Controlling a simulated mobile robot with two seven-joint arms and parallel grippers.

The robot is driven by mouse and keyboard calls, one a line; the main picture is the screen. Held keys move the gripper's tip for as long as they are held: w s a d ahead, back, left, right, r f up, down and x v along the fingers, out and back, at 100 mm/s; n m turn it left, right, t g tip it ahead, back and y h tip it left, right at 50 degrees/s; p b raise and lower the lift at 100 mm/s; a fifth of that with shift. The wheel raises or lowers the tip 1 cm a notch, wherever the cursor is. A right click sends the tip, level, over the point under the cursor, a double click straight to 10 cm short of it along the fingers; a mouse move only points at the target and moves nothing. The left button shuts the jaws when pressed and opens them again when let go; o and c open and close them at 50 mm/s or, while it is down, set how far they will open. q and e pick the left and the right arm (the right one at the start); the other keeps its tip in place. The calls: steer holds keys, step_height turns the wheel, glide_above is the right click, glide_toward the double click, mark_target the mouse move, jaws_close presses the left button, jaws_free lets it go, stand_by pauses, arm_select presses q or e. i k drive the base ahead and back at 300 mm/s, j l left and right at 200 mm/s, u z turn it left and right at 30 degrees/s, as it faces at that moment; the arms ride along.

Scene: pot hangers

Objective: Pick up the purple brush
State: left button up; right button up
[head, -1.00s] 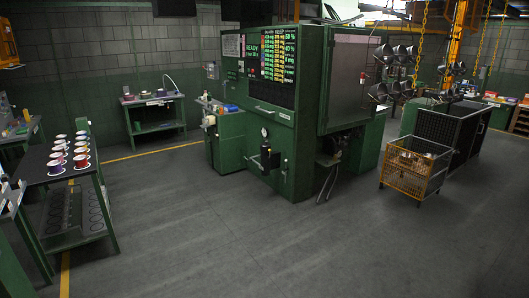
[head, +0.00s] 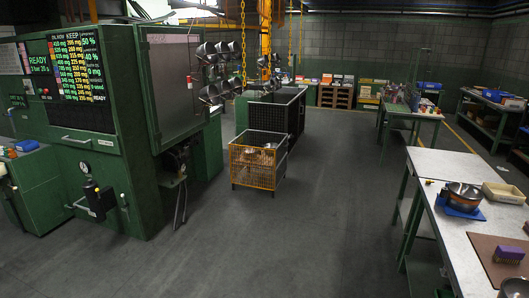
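The purple brush (head: 509,254) lies on a brown mat (head: 488,262) on the light-topped workbench (head: 446,166) at the lower right of the head view. It is near the right edge of the picture. Neither of my grippers shows in this view.
On the same bench are a metal bowl on a blue base (head: 461,199) and a tan tray (head: 504,193). A yellow wire cart (head: 257,164) and a green machine (head: 100,130) stand to the left. Open grey floor (head: 310,230) lies between the machine and the bench.

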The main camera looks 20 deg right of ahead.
mark_target(505, 253)
steer(key=i+l+z, duration=0.15)
steer(key=i+z, duration=0.6)
steer(key=i+j+z, duration=0.1)
steer(key=i+z, duration=0.3)
steer(key=i, duration=0.05)
